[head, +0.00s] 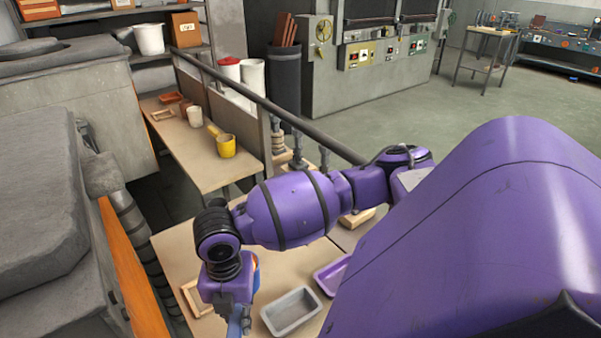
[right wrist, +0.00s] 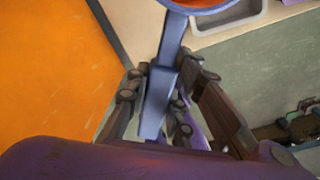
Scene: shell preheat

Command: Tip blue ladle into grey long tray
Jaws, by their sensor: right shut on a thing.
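My right gripper (right wrist: 163,92) is shut on the handle of the blue ladle (right wrist: 172,45). In the right wrist view the bowl lies at the top edge, cut off, with orange showing inside. In the head view my wrist hides most of the ladle, and a piece of the blue handle (head: 236,326) shows at the bottom edge. The grey long tray (head: 268,319) lies on the table just right of my right gripper and looks empty. Part of it also shows in the right wrist view (right wrist: 228,27), beside the bowl. My left gripper is not in view.
A purple tray (head: 325,284) lies right of the grey tray, partly hidden by my arm. A wooden frame (head: 187,297) lies left of my wrist. An orange panel (head: 140,283) edges the left side.

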